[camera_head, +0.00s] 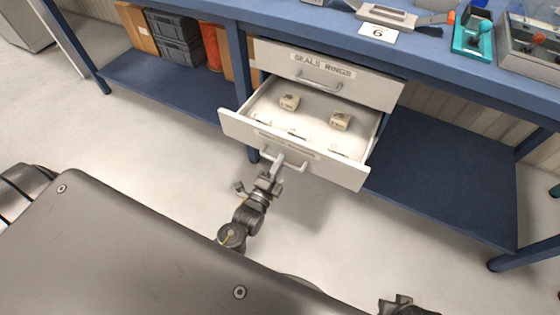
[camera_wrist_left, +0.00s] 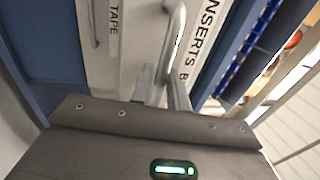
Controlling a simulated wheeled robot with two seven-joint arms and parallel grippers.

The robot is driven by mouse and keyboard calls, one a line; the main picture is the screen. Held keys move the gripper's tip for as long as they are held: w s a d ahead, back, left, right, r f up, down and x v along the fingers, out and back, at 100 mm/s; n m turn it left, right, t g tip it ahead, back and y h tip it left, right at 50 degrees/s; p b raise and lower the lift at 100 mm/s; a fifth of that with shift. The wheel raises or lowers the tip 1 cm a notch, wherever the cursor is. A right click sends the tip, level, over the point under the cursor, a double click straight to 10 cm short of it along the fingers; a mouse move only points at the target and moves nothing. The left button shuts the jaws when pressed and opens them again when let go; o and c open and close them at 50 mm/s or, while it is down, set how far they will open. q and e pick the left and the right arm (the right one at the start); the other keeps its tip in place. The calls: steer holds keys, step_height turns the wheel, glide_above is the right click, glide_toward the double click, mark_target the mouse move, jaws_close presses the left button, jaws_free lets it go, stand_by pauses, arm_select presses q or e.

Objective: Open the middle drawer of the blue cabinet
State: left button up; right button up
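The drawer unit hangs under a blue workbench and has pale fronts. Its top drawer (camera_head: 327,72), labelled SEALS RINGS, is shut. The middle drawer (camera_head: 340,172) below it is pulled well out, its inside showing several small cream boxes. Its label begins INSERTS in the left wrist view (camera_wrist_left: 197,45). A drawer front labelled TAPE (camera_wrist_left: 100,60) lies beyond it there. My left gripper (camera_head: 277,165) is at the middle drawer's bar handle (camera_head: 297,166), its fingers closed around the bar. A dark part of my right arm shows at the bottom edge of the head view; its fingers cannot be made out.
The blue bench top (camera_head: 300,25) carries a number 6 card (camera_head: 378,32), a teal tool (camera_head: 472,38) and a grey tray (camera_head: 535,62). Dark bins (camera_head: 175,38) stand on the lower left shelf. The lower right shelf (camera_head: 440,180) is bare. Floor in front is clear.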

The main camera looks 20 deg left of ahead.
arm_select(q)
steer(key=v, duration=1)
